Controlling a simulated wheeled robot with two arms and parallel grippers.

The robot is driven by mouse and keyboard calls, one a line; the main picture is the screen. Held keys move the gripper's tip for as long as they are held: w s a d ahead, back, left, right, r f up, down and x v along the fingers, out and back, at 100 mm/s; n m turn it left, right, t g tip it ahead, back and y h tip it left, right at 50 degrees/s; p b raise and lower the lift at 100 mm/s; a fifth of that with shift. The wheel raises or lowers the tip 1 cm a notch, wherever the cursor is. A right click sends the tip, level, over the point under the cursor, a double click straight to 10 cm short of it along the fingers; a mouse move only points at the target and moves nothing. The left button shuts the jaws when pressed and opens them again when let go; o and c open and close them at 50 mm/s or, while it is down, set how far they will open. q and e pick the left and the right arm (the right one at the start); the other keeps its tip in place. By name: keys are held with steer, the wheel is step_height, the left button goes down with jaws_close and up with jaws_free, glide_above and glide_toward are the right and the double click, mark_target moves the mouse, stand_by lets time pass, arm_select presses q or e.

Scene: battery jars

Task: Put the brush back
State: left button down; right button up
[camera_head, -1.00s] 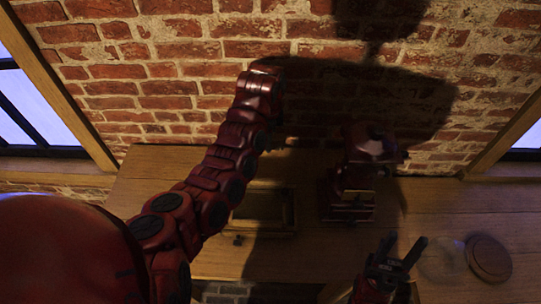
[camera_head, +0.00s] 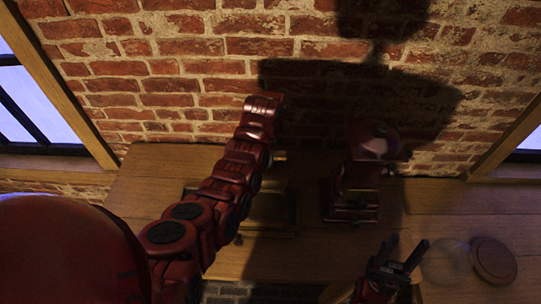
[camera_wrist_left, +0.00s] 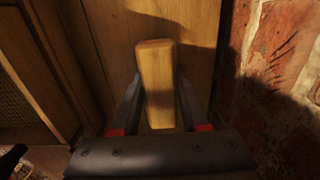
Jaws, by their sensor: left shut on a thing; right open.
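A plain wooden block-shaped piece (camera_wrist_left: 155,70), seemingly the brush, stands between the fingers of my left gripper (camera_wrist_left: 158,88) in the left wrist view. The gripper is shut on it, and no bristles show. In the head view my left arm reaches over the back of the table by the brick wall. Its wrist (camera_head: 262,112) hides most of the gripper and the brush there. My right gripper (camera_head: 402,258) is open and empty at the table's front, left of a glass jar.
A shallow wooden frame or tray (camera_head: 262,234) lies in shadow on the table (camera_head: 145,190). A dark red device (camera_head: 352,190) stands to its right. The clear glass jar (camera_head: 446,263) and a round wooden lid (camera_head: 494,262) lie at right. The brick wall (camera_head: 190,75) closes the back.

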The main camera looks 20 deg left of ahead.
arm_select(q)
steer(key=shift+c, duration=2.1)
jaws_free()
steer(key=shift+r, duration=0.2)
steer(key=shift+w+r, duration=0.1)
steer(key=shift+r, duration=0.15)
steer(key=shift+r+b, duration=0.6)
steer(key=shift+r, duration=0.1)
step_height(320, 180, up, 8)
steer(key=p, duration=0.3)
steer(key=shift+r, duration=0.15)
steer(key=shift+d+r, duration=0.1)
steer(key=shift+r, duration=0.65)
